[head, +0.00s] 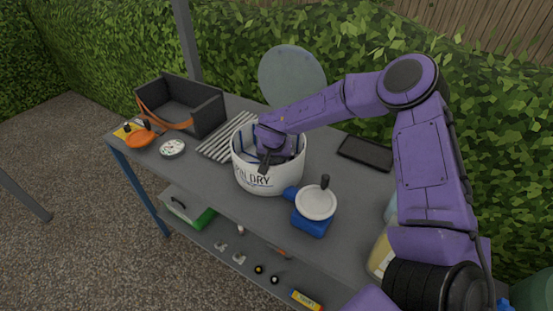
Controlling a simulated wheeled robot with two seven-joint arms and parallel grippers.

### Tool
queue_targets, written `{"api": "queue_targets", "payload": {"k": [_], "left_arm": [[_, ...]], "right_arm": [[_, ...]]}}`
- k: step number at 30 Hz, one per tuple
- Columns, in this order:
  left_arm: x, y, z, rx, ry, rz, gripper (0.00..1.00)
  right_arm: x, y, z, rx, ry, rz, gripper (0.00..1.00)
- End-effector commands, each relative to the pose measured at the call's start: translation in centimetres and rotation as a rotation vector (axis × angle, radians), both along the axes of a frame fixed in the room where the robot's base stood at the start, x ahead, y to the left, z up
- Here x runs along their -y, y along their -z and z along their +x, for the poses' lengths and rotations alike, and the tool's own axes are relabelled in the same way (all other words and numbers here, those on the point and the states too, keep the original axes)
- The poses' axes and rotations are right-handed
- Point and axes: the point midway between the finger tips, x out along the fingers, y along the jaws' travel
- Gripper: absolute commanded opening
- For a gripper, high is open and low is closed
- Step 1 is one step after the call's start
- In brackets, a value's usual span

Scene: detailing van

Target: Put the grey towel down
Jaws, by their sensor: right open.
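My right gripper (268,158) reaches down into the mouth of a round white tub (266,180) marked with "DRY" lettering. Its jaws are open, with a dark finger showing near the tub's front rim. The tub's round grey-green lid (291,76) stands raised behind it. Some white and blue shows inside the tub around the gripper, but I cannot tell what it is. I cannot make out a grey towel for certain; the gripper and tub wall hide much of the inside. My left gripper is not in view.
On the grey bench (335,190) are a dark open box (190,105), a striped slatted piece (226,136), an orange item (139,138), a speckled round pad (172,148), a black tray (366,153) and a blue device with a white disc (315,203). A lower shelf holds a green-white case (187,208).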

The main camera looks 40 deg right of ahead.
Motion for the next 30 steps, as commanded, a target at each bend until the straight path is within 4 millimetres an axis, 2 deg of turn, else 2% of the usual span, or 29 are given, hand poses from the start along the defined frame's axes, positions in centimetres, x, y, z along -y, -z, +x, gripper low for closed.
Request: {"api": "queue_targets", "payload": {"k": [5,9,15,20,30], "left_arm": [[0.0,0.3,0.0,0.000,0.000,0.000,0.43],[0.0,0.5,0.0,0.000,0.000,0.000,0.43],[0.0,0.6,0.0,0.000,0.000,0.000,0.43],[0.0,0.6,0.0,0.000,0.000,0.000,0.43],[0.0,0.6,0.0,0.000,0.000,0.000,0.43]], "right_arm": [[-1.0,-3.4,-0.8,0.006,-0.001,0.001,0.91],[-2.0,-6.9,-1.8,0.007,-0.001,0.000,0.91],[-3.0,-10.3,-2.9,0.003,0.000,0.000,0.91],[-3.3,-11.2,-3.3,0.001,0.000,-0.001,0.91],[-3.3,-11.2,-3.2,0.001,0.000,-0.001,0.91]]}}
